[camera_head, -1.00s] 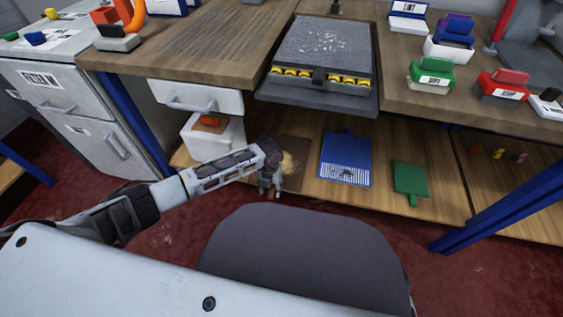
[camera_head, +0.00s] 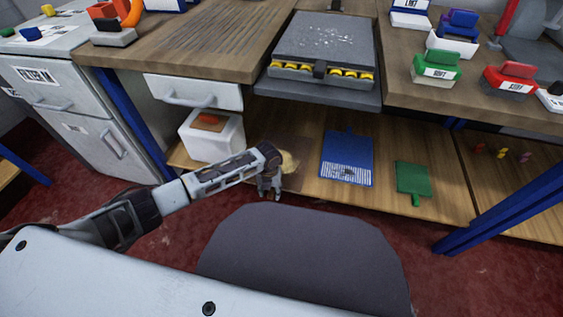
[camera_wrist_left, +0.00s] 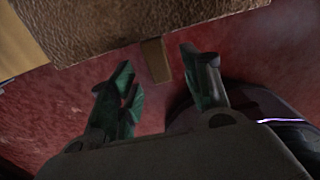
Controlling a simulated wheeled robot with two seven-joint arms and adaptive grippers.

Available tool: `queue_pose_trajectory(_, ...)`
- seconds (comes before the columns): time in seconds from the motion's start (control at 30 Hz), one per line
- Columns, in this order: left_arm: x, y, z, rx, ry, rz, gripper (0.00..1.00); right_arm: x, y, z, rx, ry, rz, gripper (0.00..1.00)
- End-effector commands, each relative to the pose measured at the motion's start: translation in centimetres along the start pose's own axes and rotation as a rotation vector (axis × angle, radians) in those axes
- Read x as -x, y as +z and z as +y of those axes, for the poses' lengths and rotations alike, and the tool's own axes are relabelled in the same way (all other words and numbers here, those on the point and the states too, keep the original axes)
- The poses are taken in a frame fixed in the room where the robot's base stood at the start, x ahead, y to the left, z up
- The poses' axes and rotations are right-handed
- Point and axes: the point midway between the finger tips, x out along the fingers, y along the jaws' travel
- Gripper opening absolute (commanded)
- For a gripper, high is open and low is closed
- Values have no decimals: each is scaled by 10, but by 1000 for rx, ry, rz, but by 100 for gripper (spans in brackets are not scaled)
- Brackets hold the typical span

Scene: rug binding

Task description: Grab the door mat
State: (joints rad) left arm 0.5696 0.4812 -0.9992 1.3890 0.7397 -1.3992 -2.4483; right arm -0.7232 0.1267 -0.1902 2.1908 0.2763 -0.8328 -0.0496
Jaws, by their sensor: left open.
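The door mat seems to be the brown, rough-textured mat (camera_head: 303,165) on the low wooden shelf, partly hidden behind my left gripper in the head view. In the left wrist view the brown mat (camera_wrist_left: 150,22) fills the top, and a narrow brown tab (camera_wrist_left: 156,62) sticks out from its near edge. My left gripper (camera_head: 269,190) is at the shelf's front edge. In the left wrist view my left gripper (camera_wrist_left: 158,72) is open and empty, with the tab between its fingertips and no clear contact. My right gripper is not in view.
A blue board (camera_head: 346,158) and a green board (camera_head: 411,178) lie on the shelf to the right. A white box (camera_head: 212,138) stands at the left. The workbench top (camera_head: 210,45) overhangs the shelf. A blue leg (camera_head: 500,212) slants at the right.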

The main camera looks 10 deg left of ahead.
Motion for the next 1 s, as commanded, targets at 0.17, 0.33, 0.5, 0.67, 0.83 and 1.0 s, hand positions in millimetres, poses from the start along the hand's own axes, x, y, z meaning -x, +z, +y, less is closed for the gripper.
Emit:
queue_pose_trajectory(0.17,-13,0,0,-1,1,0,48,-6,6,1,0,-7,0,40)
queue_pose_trajectory(0.33,-16,0,0,-1,1,0,48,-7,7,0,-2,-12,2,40)
queue_pose_trajectory(0.5,-16,0,0,-1,1,0,48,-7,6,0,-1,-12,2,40)
queue_pose_trajectory(0.67,-15,0,0,-1,1,0,48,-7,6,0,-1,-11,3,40)
queue_pose_trajectory(0.83,-15,0,0,-1,1,0,39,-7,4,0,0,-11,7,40)
queue_pose_trajectory(1.0,-15,0,0,-1,1,0,17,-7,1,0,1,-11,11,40)
